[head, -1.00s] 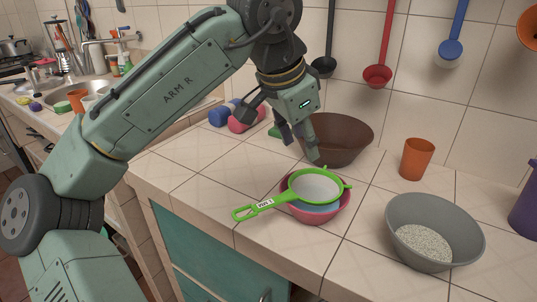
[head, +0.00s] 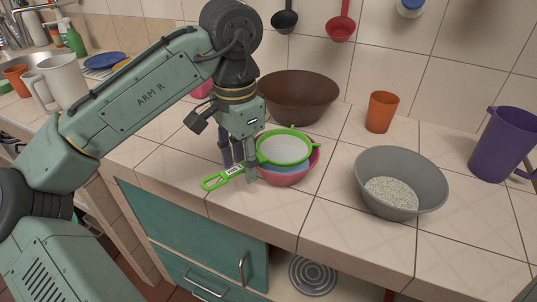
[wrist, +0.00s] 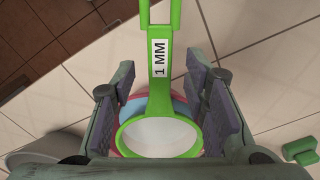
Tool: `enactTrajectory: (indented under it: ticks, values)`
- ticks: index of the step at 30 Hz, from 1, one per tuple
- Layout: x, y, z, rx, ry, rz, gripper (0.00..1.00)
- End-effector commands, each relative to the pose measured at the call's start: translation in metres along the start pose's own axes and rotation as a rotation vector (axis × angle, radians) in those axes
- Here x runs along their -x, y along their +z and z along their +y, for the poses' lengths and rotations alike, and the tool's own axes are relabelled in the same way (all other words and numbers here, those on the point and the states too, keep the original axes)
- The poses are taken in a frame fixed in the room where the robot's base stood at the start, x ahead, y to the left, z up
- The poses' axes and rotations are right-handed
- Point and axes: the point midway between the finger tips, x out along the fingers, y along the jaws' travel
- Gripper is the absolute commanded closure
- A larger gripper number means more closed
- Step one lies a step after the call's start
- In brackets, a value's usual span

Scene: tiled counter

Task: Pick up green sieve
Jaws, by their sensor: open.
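The green sieve (head: 283,148) rests on top of a pink bowl (head: 291,179) with something blue inside, on the tiled counter. Its green handle, with a white label, sticks out to the left over the counter. My gripper (head: 238,170) is open and low at the handle, close to the bowl's left side. In the wrist view the sieve's labelled handle (wrist: 160,75) runs between the two open fingers, and the sieve's mesh lies below it. The fingers stand apart on either side of the handle, with gaps showing.
A brown bowl (head: 298,98) stands just behind. A grey bowl of grain (head: 400,183), an orange cup (head: 381,112) and a purple pitcher (head: 502,145) stand to the right. The counter's front edge is near the handle. Ladles hang on the wall.

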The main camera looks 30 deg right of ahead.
Motion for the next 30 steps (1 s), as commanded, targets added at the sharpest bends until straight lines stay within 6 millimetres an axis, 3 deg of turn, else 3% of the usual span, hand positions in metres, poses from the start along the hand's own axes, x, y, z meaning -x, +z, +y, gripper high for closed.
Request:
enactTrajectory:
  ticks: [4, 11, 30]
  values:
    - [-0.0138, 0.0001, 0.0002, 0.0, -0.001, 0.0, 0.59]
    - [-0.0157, -0.0001, 0.0001, 0.0, -0.002, 0.0, 0.59]
    - [-0.0154, -0.0001, 0.0001, 0.0, -0.002, 0.0, 1.0]
